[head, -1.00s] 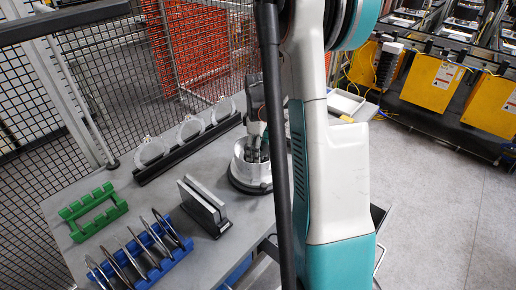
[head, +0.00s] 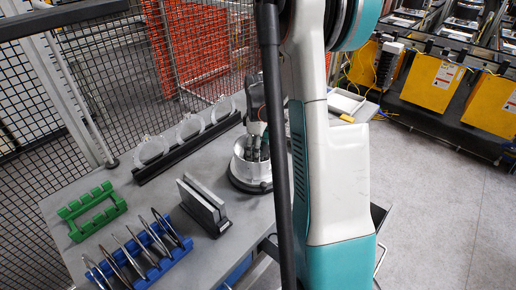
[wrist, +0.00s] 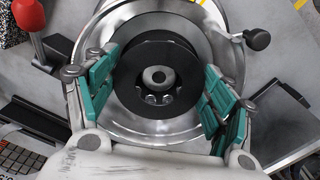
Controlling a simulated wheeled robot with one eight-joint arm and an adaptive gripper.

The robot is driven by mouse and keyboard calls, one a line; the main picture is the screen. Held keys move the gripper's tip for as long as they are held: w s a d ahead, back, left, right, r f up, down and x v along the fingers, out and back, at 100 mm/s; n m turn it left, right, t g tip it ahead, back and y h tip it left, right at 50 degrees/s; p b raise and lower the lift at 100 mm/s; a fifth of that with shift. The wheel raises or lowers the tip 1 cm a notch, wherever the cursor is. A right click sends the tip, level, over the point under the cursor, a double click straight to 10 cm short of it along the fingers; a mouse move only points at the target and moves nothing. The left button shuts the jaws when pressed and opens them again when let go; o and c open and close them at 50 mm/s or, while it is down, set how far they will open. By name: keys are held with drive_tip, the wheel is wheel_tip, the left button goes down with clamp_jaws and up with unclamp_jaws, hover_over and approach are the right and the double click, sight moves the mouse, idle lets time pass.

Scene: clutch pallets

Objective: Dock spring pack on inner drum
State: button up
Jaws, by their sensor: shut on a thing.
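The spring pack appears to be the dark round disc (wrist: 130,77) with a grey centre in the wrist view. My gripper (wrist: 160,72) is shut on it, with teal finger pads at its left and right sides. Around and behind it is a shiny round metal drum housing (wrist: 203,27). In the head view my gripper (head: 257,150) points down into the top of this silver drum (head: 250,175), which stands upright on the table. The spring pack is hidden there by the fingers and drum wall. I cannot tell whether it touches the inner drum.
Left of the drum are a black holder with grey plates (head: 202,205), a blue rack (head: 160,262) of thin discs and a green rack (head: 92,212). A black rail with pale rings (head: 188,130) lies behind. A red-knobbed lever (wrist: 30,18) stands near the drum.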

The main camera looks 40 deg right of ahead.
drive_tip(key=shift+f, duration=0.25)
drive_tip(key=o, duration=0.9)
drive_tip(key=shift+c, duration=0.2)
wheel_tip(320, 180, up, 11)
drive_tip(key=p, duration=0.6)
idle(0.5)
